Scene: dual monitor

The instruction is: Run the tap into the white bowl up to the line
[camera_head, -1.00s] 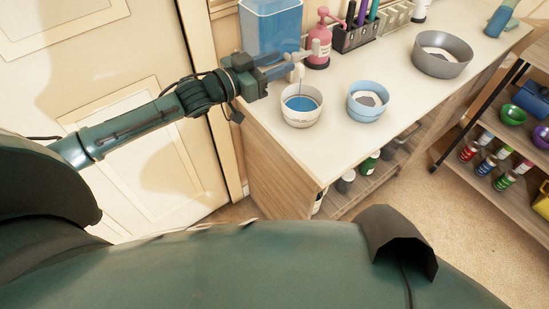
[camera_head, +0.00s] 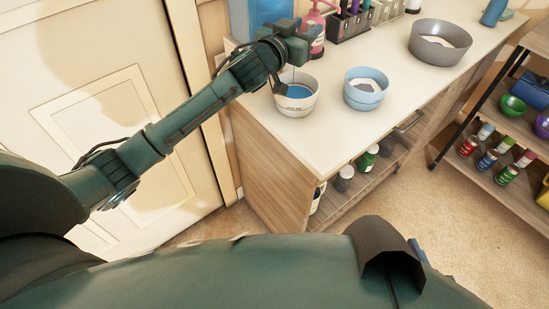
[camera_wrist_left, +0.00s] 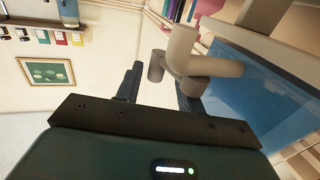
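The white bowl (camera_head: 296,106) stands on the counter at its left end, with blue liquid (camera_head: 298,92) inside. A line on the bowl is too small to judge against the level. The blue tank (camera_head: 262,14) is behind it; it also shows in the left wrist view (camera_wrist_left: 255,90). The beige-grey tap (camera_wrist_left: 185,55) is on the tank's near side in the left wrist view. My left gripper (camera_wrist_left: 160,88) has its fingers apart, with part of the tap between and beyond them; contact is unclear. In the head view the left gripper (camera_head: 295,42) is above the bowl and hides the tap. My right gripper is not in view.
A blue bowl (camera_head: 366,97) stands right of the white bowl, and a large grey bowl (camera_head: 440,50) farther right. A pink pump bottle (camera_head: 317,30) and a dark pen holder (camera_head: 350,25) stand behind. A shelf rack (camera_head: 495,180) stands at right. The front counter is clear.

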